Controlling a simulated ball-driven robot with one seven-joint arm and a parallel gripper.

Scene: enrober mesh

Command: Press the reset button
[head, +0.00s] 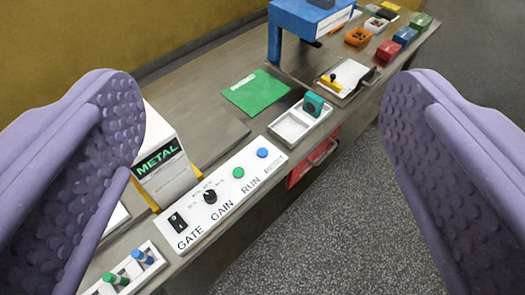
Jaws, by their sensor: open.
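A white control panel (223,208) lies along the front edge of the bench. It carries a black rocker switch, a black knob, a green button (238,173) and a blue button (263,152). The labels read GATE, GAIN and RUN; the last one, by the blue button, is small and hard to read but seems to be RESET. My gripper (262,130) is open and empty. Its two purple, dimpled fingers stand wide apart at the left and right of the picture, with the panel seen between them, farther off. I cannot tell whether the blue button is pressed in.
A white box marked METAL (165,155) stands behind the panel, partly hidden by my left finger. A two-part white tray (290,127) with a teal block sits right of it. A green sheet (255,93), blue arch (300,25) and clipboard (350,75) lie beyond. Grey floor is clear at right.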

